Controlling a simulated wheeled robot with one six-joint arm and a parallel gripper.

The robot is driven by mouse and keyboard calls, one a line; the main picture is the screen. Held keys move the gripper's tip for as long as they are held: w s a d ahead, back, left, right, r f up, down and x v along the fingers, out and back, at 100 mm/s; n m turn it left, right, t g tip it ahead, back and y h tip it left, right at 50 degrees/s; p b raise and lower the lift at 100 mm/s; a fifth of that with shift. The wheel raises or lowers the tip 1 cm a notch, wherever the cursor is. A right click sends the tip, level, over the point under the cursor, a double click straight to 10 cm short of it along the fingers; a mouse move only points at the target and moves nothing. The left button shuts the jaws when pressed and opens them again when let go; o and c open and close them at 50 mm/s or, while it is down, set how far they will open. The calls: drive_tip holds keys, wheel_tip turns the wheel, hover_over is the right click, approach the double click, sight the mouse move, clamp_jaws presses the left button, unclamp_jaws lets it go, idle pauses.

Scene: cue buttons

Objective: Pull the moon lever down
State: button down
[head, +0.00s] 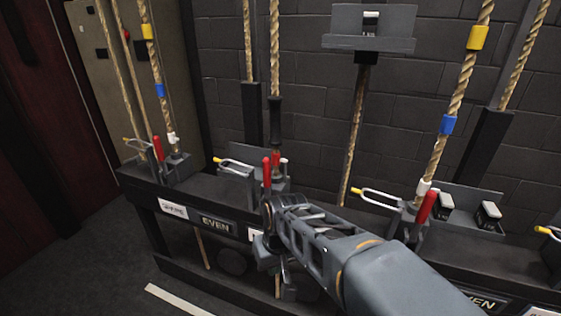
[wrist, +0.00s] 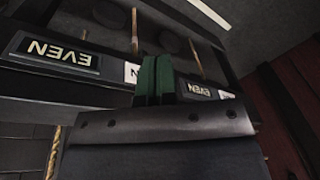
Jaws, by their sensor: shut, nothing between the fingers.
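No moon mark can be made out in either view, so I cannot tell which lever is the moon lever. Red-handled levers stand along the dark rack: one at left (head: 158,149), a pair of red shapes at the middle (head: 266,172), and one at right (head: 425,207). My gripper (wrist: 153,80), with green fingers, is shut and empty at the rack's front face, by a small white plate (wrist: 131,73) and the EVEN plates (wrist: 55,51). In the head view my arm covers the rack's middle, below the middle red lever, and the fingertips are hard to make out.
Ropes with coloured bands (head: 455,95) rise behind the levers. White-pronged, yellow-tipped catches (head: 233,163) jut out beside them. A grey shelf on a post (head: 370,28) stands behind. A left white plate (head: 173,208) is unreadable. Floor (head: 110,260) is clear at lower left.

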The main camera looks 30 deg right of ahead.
drive_tip(key=w+d+r+m+g+y+p, duration=0.1)
drive_tip(key=w+d+r+m+y+p, duration=0.2)
drive_tip(key=w+d+r+y+p, duration=0.25)
drive_tip(key=m+t+y+p, duration=0.2)
drive_tip(key=t+y+p, duration=0.3)
drive_tip(key=t+y, duration=0.4)
approach(267, 184)
drive_tip(key=w+d+r, duration=0.2)
drive_tip(key=d+r, duration=0.3)
drive_tip(key=d, duration=0.4)
drive_tip(key=shift+s+a, duration=0.1)
drive_tip(key=shift+a, duration=0.1)
drive_tip(key=shift+a, duration=0.1)
drive_tip(key=shift+g, duration=0.3)
drive_tip(key=x, duration=0.4)
drive_tip(key=s+x, duration=0.1)
drive_tip(key=x, duration=0.3)
drive_tip(key=a+x, duration=0.1)
drive_tip(key=x, duration=0.3)
drive_tip(key=shift+s+d+r, duration=0.1)
drive_tip(key=shift+s, duration=0.2)
drive_tip(key=shift+s+a, duration=0.2)
drive_tip(key=shift+a, duration=0.45)
